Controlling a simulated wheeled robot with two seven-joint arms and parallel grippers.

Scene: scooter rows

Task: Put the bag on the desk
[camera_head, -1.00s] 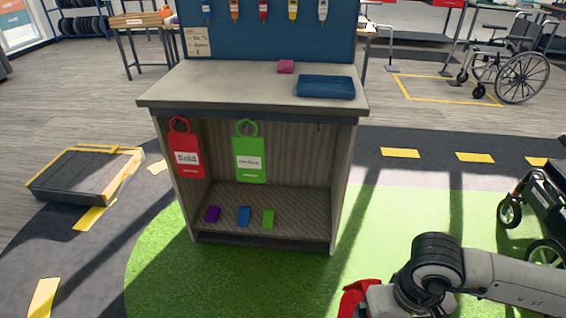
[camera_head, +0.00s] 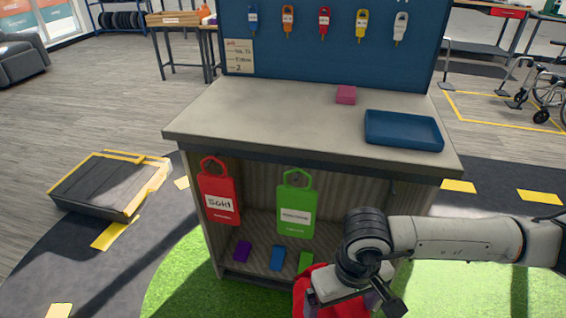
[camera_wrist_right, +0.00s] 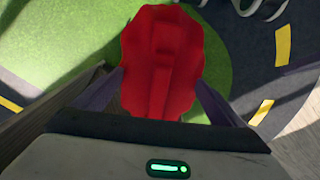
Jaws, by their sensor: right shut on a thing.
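The desk (camera_head: 260,112) stands ahead with a mostly bare grey top and an open compartment below. My right gripper (camera_head: 345,300) is low in front of the desk's lower right part. It is shut on a red bag (camera_head: 312,290), which is partly hidden behind the gripper in the head view. In the right wrist view the red bag (camera_wrist_right: 165,60) sits between the two fingers. The bag is below the level of the desk top. My left gripper is not in view.
A blue tray (camera_head: 403,131) and a pink block (camera_head: 346,94) lie on the right of the desk top; its left and middle are free. Red (camera_head: 219,195) and green (camera_head: 296,207) tags hang below. A low black platform (camera_head: 105,187) lies at left.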

